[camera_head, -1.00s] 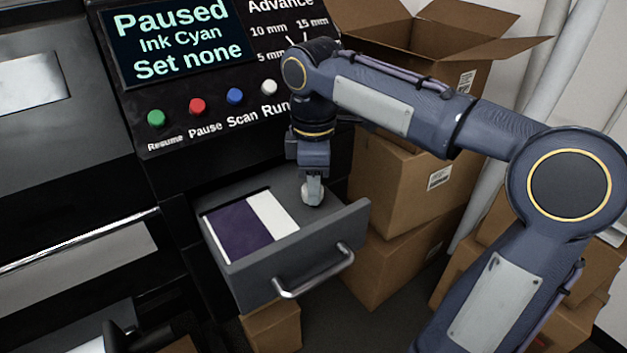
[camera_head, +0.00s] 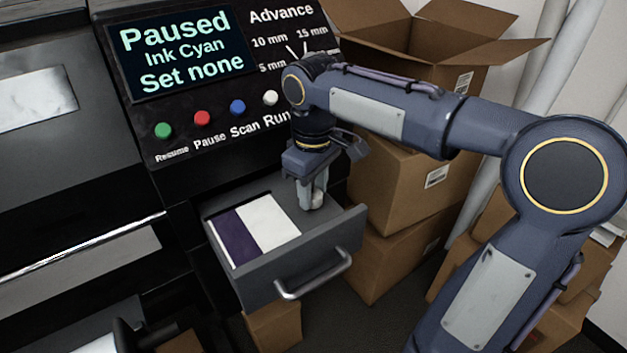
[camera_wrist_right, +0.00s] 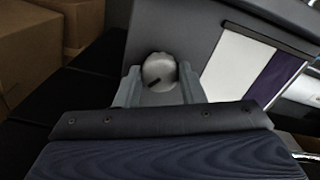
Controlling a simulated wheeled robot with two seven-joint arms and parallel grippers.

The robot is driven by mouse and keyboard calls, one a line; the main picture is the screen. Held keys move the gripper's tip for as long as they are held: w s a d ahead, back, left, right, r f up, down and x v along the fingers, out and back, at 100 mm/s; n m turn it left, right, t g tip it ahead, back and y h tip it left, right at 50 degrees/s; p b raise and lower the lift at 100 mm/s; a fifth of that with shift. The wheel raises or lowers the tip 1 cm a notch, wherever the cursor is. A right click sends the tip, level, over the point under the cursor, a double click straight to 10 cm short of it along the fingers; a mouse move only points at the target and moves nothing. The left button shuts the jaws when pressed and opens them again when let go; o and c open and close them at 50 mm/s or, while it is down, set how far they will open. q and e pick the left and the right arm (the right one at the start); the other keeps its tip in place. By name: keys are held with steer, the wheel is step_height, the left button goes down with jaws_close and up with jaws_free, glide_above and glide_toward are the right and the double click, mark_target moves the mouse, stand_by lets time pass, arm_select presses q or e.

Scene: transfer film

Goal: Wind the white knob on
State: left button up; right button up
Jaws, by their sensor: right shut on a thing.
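The white knob (camera_head: 317,201) stands on top of the open grey drawer (camera_head: 340,232), right of a window. My right gripper (camera_head: 312,198) points down and is shut on the knob, one finger on each side. The right wrist view shows the knob (camera_wrist_right: 158,70) with a dark mark on its face, between the fingertips (camera_wrist_right: 160,82). The window shows a white film part (camera_head: 270,222) on the right and a dark purple part (camera_head: 236,240) on the left. My left gripper is not in view.
The machine's panel has a screen (camera_head: 180,52) reading "Paused, Ink Cyan, Set none". Green, red, blue and white buttons sit below it. A metal handle (camera_head: 315,275) is on the drawer front. Cardboard boxes (camera_head: 400,195) stand close on the right.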

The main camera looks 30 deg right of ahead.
steer(key=m+p, duration=0.1)
steer(key=m, duration=0.3)
steer(key=shift+a+r+m+p, duration=0.1)
steer(key=shift+m+p, duration=0.8)
steer(key=shift+m, duration=1.9)
steer(key=o, duration=1)
step_height(320, 180, up, 8)
steer(key=shift+f, duration=0.15)
